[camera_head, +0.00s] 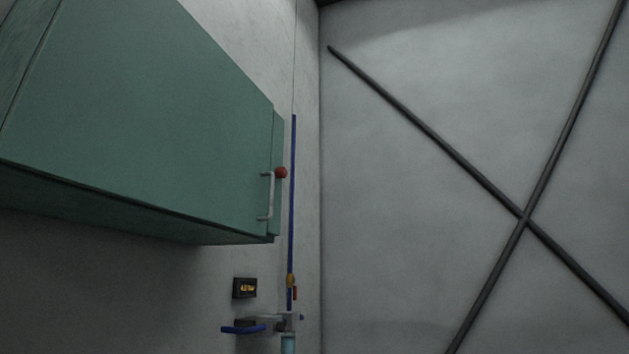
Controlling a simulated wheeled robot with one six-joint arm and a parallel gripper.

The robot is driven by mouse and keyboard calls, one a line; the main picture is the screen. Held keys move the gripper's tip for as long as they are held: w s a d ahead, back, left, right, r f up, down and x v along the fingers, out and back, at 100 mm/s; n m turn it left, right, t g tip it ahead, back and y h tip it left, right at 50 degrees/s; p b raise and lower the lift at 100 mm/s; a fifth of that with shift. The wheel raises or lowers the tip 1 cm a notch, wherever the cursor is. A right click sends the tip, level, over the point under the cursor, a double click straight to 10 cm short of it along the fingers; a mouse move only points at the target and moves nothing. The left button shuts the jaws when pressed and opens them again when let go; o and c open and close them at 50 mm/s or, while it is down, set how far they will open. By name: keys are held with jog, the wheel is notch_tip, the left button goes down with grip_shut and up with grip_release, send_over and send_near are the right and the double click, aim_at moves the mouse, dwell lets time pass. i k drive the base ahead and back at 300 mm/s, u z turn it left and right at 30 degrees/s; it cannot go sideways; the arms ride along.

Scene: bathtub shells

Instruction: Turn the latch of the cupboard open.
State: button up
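The green cupboard (150,120) hangs on the wall at the left, seen from below. Its front looks shut. A pale bar handle (272,195) stands upright near the right end of the front. A round red knob (281,172) sits right beside the top of the handle; it may be the latch, but I cannot tell how it is turned. My gripper is not in view.
A blue pipe (292,200) runs down the wall just right of the cupboard. Below are a small dark box (245,288) and a fixture with a blue lever (243,329). Dark crossed bars (523,218) mark the right wall. Space right of the cupboard looks clear.

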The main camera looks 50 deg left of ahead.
aim_at(281, 172)
jog(key=u, duration=0.5)
jog(key=i, duration=0.95)
jog(key=u, duration=0.8)
